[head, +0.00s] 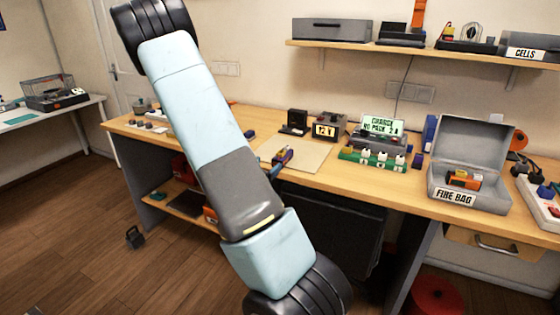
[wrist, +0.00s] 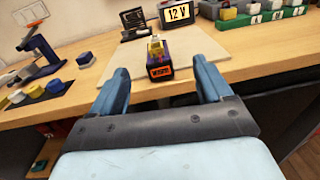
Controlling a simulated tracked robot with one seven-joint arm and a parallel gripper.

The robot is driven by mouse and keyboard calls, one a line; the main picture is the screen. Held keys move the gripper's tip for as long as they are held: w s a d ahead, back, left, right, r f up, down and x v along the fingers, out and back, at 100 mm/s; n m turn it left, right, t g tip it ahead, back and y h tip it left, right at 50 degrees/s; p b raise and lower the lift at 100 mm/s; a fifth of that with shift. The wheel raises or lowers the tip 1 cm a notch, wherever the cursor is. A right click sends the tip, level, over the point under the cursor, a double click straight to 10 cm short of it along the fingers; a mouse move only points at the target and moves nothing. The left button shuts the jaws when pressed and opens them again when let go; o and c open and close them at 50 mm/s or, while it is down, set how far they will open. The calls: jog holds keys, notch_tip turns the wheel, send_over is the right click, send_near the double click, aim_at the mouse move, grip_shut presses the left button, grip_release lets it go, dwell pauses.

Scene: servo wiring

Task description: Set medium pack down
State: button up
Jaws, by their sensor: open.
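The medium pack (wrist: 160,71), dark with an orange label and a yellow top, stands on the pale mat (wrist: 190,45) on the bench. In the head view the pack (head: 284,155) shows as a small purple and yellow block near the mat's left side. My gripper (wrist: 160,68) is open in the wrist view. Its two blue fingers are spread wide, one on each side of the pack, with clear gaps between fingers and pack. In the head view my arm hides most of the gripper.
A 12 V display (head: 327,130) and a charger screen (head: 381,125) reading "NO PACK" stand behind the mat. A green strip (head: 370,160) with white blocks lies right of it. An open grey fire bag box (head: 468,200) holds an orange and black pack.

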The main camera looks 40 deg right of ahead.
aim_at(279, 155)
jog(key=shift+n+t, duration=0.5)
jog(key=x, duration=0.3)
jog(key=f+x, duration=0.1)
jog(key=x, duration=0.4)
jog(key=shift+w+d+f, duration=0.2)
jog(key=shift+w, duration=0.3)
jog(key=shift+s+f+x, duration=0.1)
jog(key=shift+x, duration=1.25)
jog(key=shift+s+f+x, duration=0.15)
jog(key=shift+x, duration=1.2)
jog(key=shift+c, duration=0.3)
grip_shut()
